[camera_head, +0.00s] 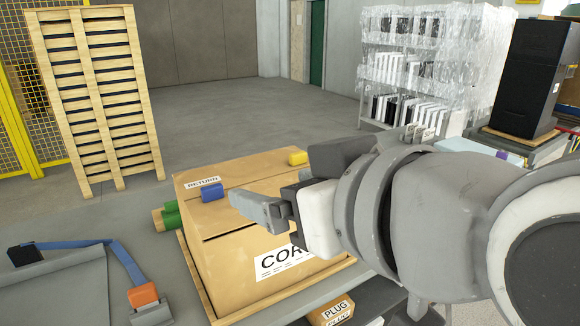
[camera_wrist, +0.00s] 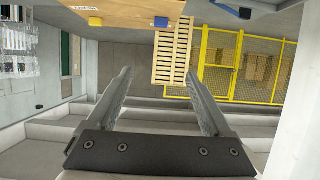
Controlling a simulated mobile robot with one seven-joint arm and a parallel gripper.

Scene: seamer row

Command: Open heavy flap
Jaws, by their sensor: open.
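A large brown cardboard box (camera_head: 215,265) stands in a wooden-edged tray, its top looking closed, with a dark slit across it. It carries a "RETURN" label (camera_head: 204,183) and a larger label starting "COR" (camera_head: 283,262), partly hidden by my arm. A blue block (camera_head: 212,192) and a yellow block (camera_head: 298,157) sit at its far part. In the wrist view the box (camera_wrist: 125,8), yellow block (camera_wrist: 95,21) and blue block (camera_wrist: 161,22) show at the top. My gripper (camera_head: 245,204) is above the box, right of the blue block; its fingers (camera_wrist: 159,73) are apart and empty.
A slatted wooden stack (camera_head: 95,95) and yellow mesh fence (camera_head: 15,110) stand at the left. A wrapped shelf (camera_head: 420,65) and black cabinets (camera_head: 530,75) are at the right. A blue strap with an orange buckle (camera_head: 142,295) lies left of the box. Open floor lies behind.

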